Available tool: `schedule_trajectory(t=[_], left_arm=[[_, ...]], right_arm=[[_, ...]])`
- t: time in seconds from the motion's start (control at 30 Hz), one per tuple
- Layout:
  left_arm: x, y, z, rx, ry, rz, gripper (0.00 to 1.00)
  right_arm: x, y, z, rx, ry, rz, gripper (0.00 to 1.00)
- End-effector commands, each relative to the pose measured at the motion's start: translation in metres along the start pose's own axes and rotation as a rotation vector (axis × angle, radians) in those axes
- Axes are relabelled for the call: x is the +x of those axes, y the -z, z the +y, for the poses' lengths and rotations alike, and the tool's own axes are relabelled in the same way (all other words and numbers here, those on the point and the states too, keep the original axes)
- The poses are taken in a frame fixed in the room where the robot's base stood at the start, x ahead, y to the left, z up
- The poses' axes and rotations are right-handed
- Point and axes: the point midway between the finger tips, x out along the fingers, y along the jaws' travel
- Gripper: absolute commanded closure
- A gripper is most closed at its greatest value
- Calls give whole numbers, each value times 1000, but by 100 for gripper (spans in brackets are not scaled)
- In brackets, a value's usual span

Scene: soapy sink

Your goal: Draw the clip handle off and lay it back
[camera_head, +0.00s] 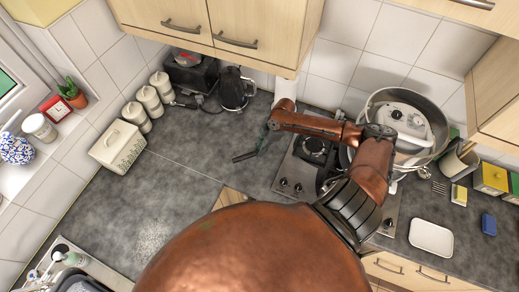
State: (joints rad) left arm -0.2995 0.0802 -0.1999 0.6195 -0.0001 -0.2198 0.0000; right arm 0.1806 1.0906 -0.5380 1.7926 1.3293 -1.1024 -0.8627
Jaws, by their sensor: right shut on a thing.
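My right gripper (262,144) hangs at the end of my copper arm, above the grey worktop just left of the hob. It is shut on a slim dark thing that looks like the clip handle (244,156), which points left and slightly down. The handle is small in the picture, and the grip itself is hard to make out. The handle appears apart from any pan. The hob (291,172) is partly hidden by my arm. My left gripper is not in view.
A wide steel-rimmed vessel (441,146) with a white thing inside stands right of my arm. A black kettle (233,90), white canisters (149,101) and a bread box (118,146) stand at back left. A white tray (431,238) lies right. The worktop (170,195) left of the gripper is clear.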

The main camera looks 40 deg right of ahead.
Motion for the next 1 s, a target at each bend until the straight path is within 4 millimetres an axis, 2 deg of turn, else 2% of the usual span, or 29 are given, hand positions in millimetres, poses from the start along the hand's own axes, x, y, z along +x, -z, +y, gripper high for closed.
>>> schedule_trajectory(t=[0.03, 0.53, 0.7, 1.0], left_arm=[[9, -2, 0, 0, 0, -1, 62], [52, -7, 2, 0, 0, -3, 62], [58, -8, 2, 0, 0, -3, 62], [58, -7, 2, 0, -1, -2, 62]], right_arm=[[8, -3, 0, 0, 0, 0, 100], [51, -21, 0, 0, -1, 0, 100], [57, -24, 0, 0, -1, 0, 100], [56, -23, 0, 0, -1, 0, 100]])
